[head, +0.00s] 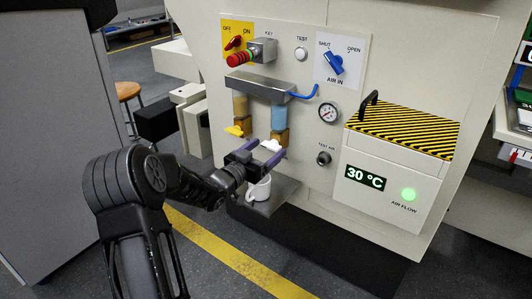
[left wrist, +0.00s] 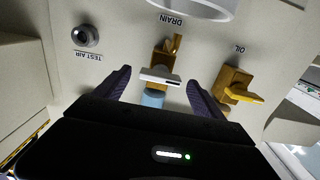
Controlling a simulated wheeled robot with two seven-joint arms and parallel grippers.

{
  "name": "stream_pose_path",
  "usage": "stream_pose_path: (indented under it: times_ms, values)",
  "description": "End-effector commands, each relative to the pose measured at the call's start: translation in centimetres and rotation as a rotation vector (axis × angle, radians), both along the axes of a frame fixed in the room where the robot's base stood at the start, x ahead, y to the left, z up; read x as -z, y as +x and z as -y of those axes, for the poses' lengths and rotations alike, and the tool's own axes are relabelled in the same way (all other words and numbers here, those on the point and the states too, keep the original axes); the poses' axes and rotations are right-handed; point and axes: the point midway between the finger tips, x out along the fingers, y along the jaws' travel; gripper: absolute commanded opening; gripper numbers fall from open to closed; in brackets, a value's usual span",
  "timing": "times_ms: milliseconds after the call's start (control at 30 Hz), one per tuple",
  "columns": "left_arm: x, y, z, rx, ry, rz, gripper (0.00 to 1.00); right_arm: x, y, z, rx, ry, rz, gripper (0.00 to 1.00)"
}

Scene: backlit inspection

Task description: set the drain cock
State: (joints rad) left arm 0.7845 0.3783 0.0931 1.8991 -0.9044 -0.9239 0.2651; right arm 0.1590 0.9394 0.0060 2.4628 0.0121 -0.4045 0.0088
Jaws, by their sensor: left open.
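The drain cock is a brass body (head: 281,138) under the blue bowl (head: 278,116), with a white lever (head: 270,146). In the left wrist view the white lever (left wrist: 160,77) lies crosswise on its brass body, near the upside-down word DRAIN. My left gripper (head: 262,156) is in front of this cock. Its dark purple fingers (left wrist: 161,92) are open, one on each side of the lever, with visible gaps. I cannot tell how far the lever sits between them in depth. My right gripper is not in view.
The oil cock (head: 236,130) with a yellow handle is just left of the drain cock; its handle (left wrist: 243,94) also shows in the left wrist view. A white cup (head: 259,189) stands below my gripper on a grey shelf (head: 284,190). The test air knob (head: 324,158) is to the right.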

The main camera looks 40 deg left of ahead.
Motion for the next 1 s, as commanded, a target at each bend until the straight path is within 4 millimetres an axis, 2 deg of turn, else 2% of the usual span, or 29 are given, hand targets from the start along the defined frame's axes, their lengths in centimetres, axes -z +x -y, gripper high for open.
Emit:
stream_pose_path:
  times_ms: [300,1000]
  values:
    - [-0.07,0.3,-0.03,-0.001,0.0,0.001,0.79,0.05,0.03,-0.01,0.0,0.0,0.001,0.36]
    - [-0.05,0.26,-0.03,-0.001,0.0,0.0,0.22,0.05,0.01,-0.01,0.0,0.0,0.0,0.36]
